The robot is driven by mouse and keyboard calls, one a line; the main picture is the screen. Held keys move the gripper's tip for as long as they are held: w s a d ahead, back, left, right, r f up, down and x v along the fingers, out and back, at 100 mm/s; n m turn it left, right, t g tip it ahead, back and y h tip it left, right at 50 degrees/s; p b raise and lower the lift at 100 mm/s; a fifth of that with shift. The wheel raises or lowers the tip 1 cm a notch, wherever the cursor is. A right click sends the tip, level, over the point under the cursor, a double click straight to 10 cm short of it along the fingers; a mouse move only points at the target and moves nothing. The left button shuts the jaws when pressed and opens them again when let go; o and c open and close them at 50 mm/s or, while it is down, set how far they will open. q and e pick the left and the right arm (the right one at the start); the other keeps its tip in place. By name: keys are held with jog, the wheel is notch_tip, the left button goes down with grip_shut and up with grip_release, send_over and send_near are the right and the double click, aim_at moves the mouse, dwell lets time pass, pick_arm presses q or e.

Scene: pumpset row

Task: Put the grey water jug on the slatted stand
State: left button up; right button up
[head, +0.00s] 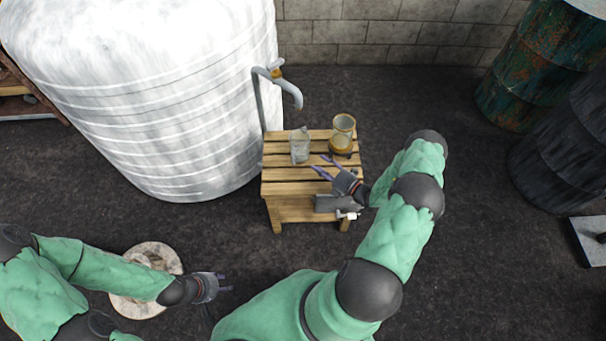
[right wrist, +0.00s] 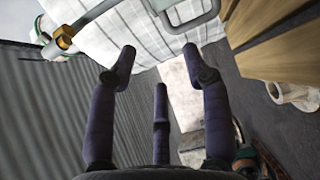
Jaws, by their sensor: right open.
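The slatted stand (head: 282,189) is a low wooden table beside the white tank in the head view. A clear, greyish vessel (head: 300,148) stands upright on its slats. A grey boxy thing (head: 328,204) shows at the stand's front, partly behind my right arm; I cannot tell which of these is the grey water jug. My right gripper (head: 320,164) is open and empty over the stand, its fingers pointing left toward the clear vessel. Its spread fingers show in the right wrist view (right wrist: 160,65), near a grey loop (right wrist: 190,12). My left gripper (head: 227,281) looks open and empty, low on the left.
A glass jar with a yellowish base (head: 343,131) stands at the stand's back right. A grey tap pipe (head: 289,83) arches over the back left, beside the white tank (head: 165,110). A pale ring (head: 135,306) lies near my left arm. Drums (head: 540,65) stand far right.

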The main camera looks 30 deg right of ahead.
jog(key=s+a+f+n+g+y, duration=0.1)
jog(key=a+n+g+y, duration=0.45)
jog(key=a, duration=0.65)
jog(key=s+a+f+n+g+y, duration=0.2)
jog(key=s+a+n+g, duration=0.55)
jog(key=a+n, duration=0.35)
jog(key=s+a+f+n+g+h, duration=0.1)
jog(key=s+a+n+g+h, duration=0.2)
jog(key=s+n, duration=0.45)
jog(key=s+a+f+n+g+h, duration=0.1)
jog(key=s+a+n+g+h, duration=0.25)
jog(key=n, duration=0.65)
jog(key=r+n+t, duration=0.1)
jog(key=n, duration=0.3)
jog(key=w+r+n+t+h, duration=0.1)
jog(key=n, duration=0.4)
jog(key=a+r+n+t+h, duration=0.1)
jog(key=n, duration=0.3)
jog(key=shift+w+a+r, duration=0.1)
jog(key=shift+w+r, duration=0.05)
jog(key=shift+w, duration=0.25)
